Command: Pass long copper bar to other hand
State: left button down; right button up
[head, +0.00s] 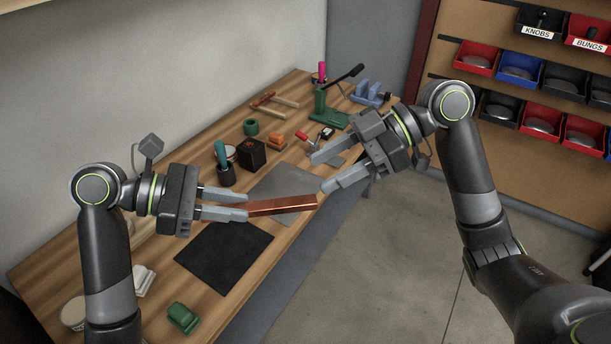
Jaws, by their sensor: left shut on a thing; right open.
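The long copper bar (285,205) is a straight reddish bar held roughly level above the workbench. My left gripper (246,204) is shut on its left end, and the bar sticks out to the right. My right gripper (318,174) is open, its fingers pointing left toward the bar. Its lower finger tip is close to the bar's free right end; I cannot tell whether they touch. The bar's left end is partly hidden by the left fingers.
The wooden workbench (50,280) carries a black mat (222,257) and a grey plate (285,182). A green press (326,112), a black box (251,154) and a dark cup (226,175) stand farther back. A green block (183,318) lies in front. Bins (475,58) hang at right.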

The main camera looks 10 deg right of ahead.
aim_at(262, 204)
jog(key=x, duration=1.1)
jog(key=shift+a+f, duration=0.15)
jog(key=shift+a, duration=0.2)
jog(key=shift+c, duration=0.5)
jog(key=shift+w, duration=0.1)
grip_shut()
pick_arm(q)
jog(key=c, duration=1.2)
grip_release()
jog(key=shift+o, duration=0.2)
